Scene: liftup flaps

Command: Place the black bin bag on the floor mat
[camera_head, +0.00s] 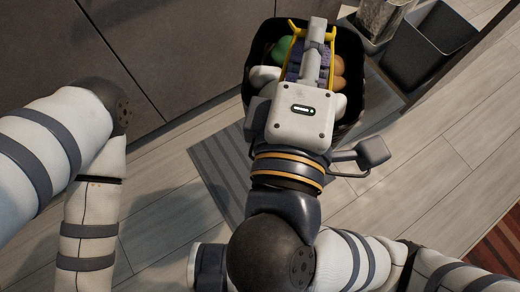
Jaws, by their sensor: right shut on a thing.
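The black bin bag (354,100) is at the top middle, open at the top, with yellow handles and green, orange, purple and whitish contents. My right gripper (315,32) reaches over it from below and is shut on the bag at its yellow handles; my gripper's body hides part of the contents. The grey striped floor mat (213,168) lies on the floor, partly under my right arm and the bag in this view. I cannot tell whether the bag touches the mat or hangs above it. My left arm is at the left, but its gripper is out of view.
Dark cabinet fronts (150,45) run along the upper left. An open dark bin (428,48) stands at the upper right, beside another container (382,18) with pale contents. A reddish striped rug (495,255) is at the lower right. Wood floor (430,160) is clear at the right.

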